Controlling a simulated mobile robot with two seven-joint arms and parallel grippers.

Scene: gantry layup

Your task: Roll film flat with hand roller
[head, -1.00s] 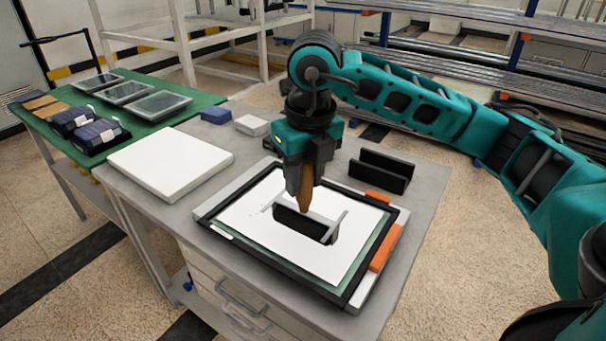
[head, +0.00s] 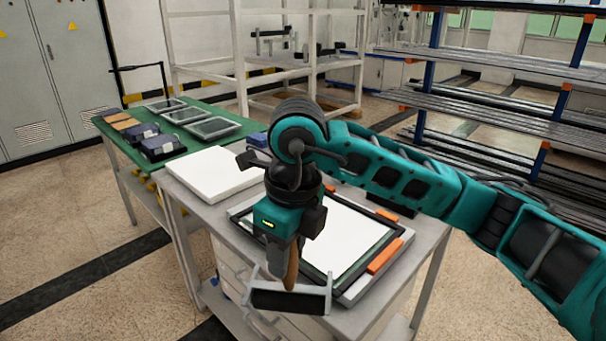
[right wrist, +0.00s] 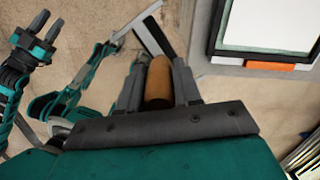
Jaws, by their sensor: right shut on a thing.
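The hand roller has a brown wooden handle (head: 291,268), a light grey bracket and a black roller (head: 290,300). My right gripper (head: 287,258) is shut on the handle, and the roller hangs below it, in front of the table's near edge in the head view. The right wrist view shows the handle (right wrist: 158,80) between the fingers and the roller (right wrist: 152,38) beyond, over the floor. The white film (head: 345,238) lies in a black-framed board (head: 338,285) on the table, partly hidden by my right arm. My left gripper (right wrist: 47,24) shows in the right wrist view, empty, its fingers apart.
The grey table (head: 430,236) also carries a white slab (head: 213,173) and orange blocks (head: 383,254). A black holder (head: 382,212) is mostly hidden behind my arm. A green table (head: 190,142) with trays stands at the left. Metal racks stand behind. Floor in front is clear.

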